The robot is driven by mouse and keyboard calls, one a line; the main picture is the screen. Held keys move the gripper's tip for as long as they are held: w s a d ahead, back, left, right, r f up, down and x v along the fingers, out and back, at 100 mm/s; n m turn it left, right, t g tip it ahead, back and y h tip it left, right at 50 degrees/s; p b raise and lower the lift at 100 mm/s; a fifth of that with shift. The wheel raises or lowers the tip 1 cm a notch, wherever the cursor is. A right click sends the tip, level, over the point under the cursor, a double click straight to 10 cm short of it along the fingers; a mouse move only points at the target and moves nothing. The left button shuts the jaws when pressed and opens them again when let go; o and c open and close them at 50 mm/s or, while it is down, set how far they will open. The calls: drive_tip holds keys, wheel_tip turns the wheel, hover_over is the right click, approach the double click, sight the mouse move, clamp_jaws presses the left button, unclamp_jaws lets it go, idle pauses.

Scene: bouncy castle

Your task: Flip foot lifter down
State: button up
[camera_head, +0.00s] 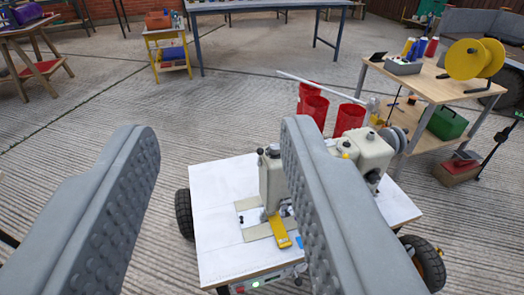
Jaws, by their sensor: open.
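A cream sewing machine (371,151) stands on a white-topped wheeled table (222,228) at the lower middle right. My gripper (205,140) is open and empty, its two grey fingers wide apart in the foreground and well short of the machine. The right finger covers the middle of the machine. The machine's head (270,178) shows left of that finger. The foot lifter is too small or hidden to make out. A yellow piece (279,232) lies on the table in front of the needle area.
A wooden side table (432,84) with a yellow spool (466,60) stands at right. Red cylinders (314,107) stand behind the machine. A blue-legged table (262,4) is at the back. The concrete floor left of the machine table is clear.

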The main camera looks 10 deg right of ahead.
drive_tip(key=shift+w+f, duration=0.2)
drive_tip(key=shift+w, duration=0.2)
drive_tip(key=c, duration=0.4)
drive_tip(key=w+f, duration=0.1)
drive_tip(key=w, duration=0.1)
drive_tip(key=w+d+f+m+g, duration=0.1)
drive_tip(key=w, duration=0.2)
drive_tip(key=w+f+m+g, duration=0.1)
drive_tip(key=w+f, duration=0.1)
drive_tip(key=shift+w+d+h, duration=0.3)
drive_tip(key=shift+w, duration=0.1)
clamp_jaws()
drive_tip(key=w+d+f+m+g, duration=0.3)
drive_tip(key=w+d+f, duration=0.1)
drive_tip(key=w+f, duration=0.6)
drive_tip(key=w+d+f+m+g, duration=0.3)
drive_tip(key=w+d+f+g, duration=0.1)
drive_tip(key=w+f, duration=0.7)
wheel_tip(320, 180, down, 3)
drive_tip(key=shift+r+m, duration=0.1)
drive_tip(key=shift+m, duration=0.3)
drive_tip(key=shift+w, duration=0.1)
